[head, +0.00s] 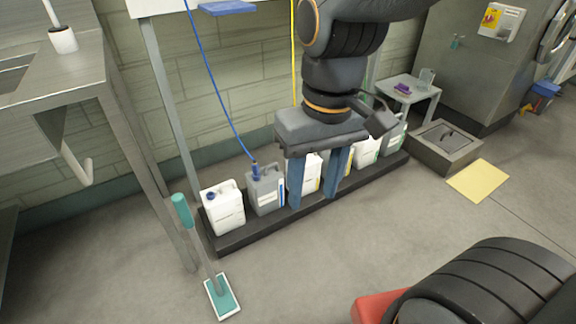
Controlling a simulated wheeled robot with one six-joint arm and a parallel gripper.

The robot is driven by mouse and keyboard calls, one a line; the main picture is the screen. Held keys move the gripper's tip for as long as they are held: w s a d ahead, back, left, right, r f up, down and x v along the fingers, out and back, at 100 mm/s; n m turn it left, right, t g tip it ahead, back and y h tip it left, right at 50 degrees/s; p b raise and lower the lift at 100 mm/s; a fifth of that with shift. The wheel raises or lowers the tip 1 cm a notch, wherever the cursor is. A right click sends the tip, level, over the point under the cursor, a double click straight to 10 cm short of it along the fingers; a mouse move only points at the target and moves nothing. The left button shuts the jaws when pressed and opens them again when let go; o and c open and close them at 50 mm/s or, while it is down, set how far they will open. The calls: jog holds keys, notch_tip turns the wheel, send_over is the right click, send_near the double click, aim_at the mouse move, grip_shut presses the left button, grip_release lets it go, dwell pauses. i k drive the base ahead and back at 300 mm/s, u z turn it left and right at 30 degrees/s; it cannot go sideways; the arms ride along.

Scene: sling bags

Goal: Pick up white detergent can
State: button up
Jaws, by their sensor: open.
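Several detergent cans stand upright in a row on a low dark tray (245,235) along the wall. A white can with a blue cap (226,213) is at the left end. Another white can (311,172) stands in the middle, partly hidden by my gripper. A further white can (368,153) is to the right. The frame does not tell which white can is the task's one. My gripper (313,202) points down with its two blue fingers apart and looks empty. Its fingers appear in front of the middle white can; contact cannot be told.
A grey can (266,191) with a blue hose stands beside the left white can. A teal-handled scrubber (222,297) leans near the steel table's leg. A small white table (410,92) and a grey floor box (443,148) are at right.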

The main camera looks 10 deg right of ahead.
aim_at(223, 204)
jog(key=z, duration=0.45)
jog(key=k, duration=1.1)
jog(key=u, duration=0.55)
jog(key=i, duration=1.35)
jog(key=z, duration=0.2)
